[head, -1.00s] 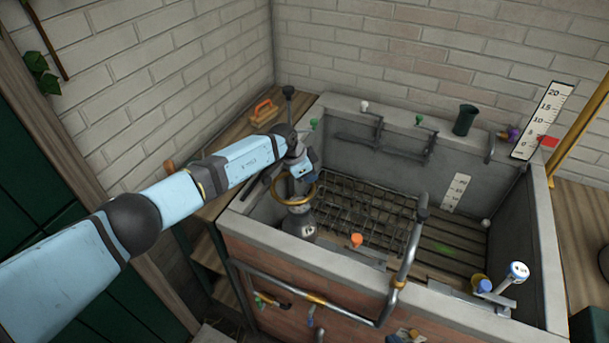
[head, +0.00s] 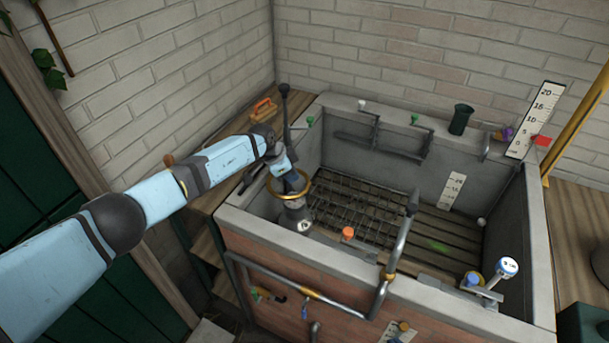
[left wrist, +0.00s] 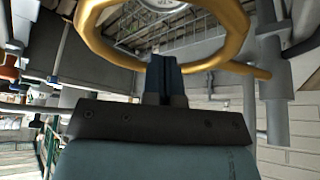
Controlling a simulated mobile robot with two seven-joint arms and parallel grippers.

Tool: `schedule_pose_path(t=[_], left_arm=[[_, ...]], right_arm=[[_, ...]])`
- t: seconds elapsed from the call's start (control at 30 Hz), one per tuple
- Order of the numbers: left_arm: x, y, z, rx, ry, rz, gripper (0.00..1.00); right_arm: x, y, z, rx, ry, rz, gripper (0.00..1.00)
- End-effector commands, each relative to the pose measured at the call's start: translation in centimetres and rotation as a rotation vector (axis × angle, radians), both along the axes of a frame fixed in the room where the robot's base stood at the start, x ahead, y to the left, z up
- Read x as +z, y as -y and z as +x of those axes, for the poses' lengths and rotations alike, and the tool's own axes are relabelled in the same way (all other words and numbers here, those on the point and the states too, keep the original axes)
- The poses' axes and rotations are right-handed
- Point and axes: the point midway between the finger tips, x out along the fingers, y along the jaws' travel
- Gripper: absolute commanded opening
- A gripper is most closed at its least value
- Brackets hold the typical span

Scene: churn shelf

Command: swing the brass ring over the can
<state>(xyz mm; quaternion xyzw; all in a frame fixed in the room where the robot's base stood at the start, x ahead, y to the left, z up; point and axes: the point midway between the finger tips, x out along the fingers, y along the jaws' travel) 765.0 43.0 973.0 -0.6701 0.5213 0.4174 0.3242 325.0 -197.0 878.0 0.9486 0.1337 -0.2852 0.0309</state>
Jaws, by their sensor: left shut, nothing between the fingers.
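The brass ring (head: 309,188) hangs level at the left end of the stone tub, above the grey metal can (head: 296,217). The can's lower part is hidden by the tub's front wall. In the left wrist view the brass ring (left wrist: 93,38) fills the top, with a bar running right to a grey post (left wrist: 274,85). Part of the can's top (left wrist: 163,4) shows through it. My left gripper (head: 294,183) is shut and empty at the ring; its dark blue fingers (left wrist: 165,72) overlap the ring's near rim in the wrist view. I cannot tell whether they touch it. My right gripper is out of view.
The tub's rim (head: 535,245) encloses a grate (head: 350,205) and wooden slats. A bent grey pipe (head: 398,245) rises over the front rim. An orange-handled tool (head: 263,110) lies on the left wooden shelf. A dark cup (head: 461,119) stands on the back rim.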

Motion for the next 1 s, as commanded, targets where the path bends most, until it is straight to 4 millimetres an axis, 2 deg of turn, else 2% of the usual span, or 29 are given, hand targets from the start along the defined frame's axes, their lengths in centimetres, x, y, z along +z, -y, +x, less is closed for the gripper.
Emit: schedule_pose_path(t=[0.03, 0.2, 0.43, 0.6, 1.0], left_arm=[[1.6, -0.5, 0.1, -0.004, 0.009, -0.003, 0.0], [4.6, -2.1, -0.4, -0.003, 0.008, -0.001, 0.0], [7.7, -3.4, -0.8, -0.003, 0.006, -0.001, 0.0], [8.6, -3.8, -1.0, -0.004, 0.004, -0.001, 0.0], [8.6, -3.8, -1.0, -0.003, 0.004, -0.002, 0.0]], right_arm=[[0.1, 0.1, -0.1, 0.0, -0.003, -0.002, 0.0], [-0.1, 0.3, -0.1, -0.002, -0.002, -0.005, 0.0], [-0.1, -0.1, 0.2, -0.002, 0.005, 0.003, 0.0], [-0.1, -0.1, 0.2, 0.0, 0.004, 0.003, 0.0], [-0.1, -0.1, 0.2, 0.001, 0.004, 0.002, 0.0]])
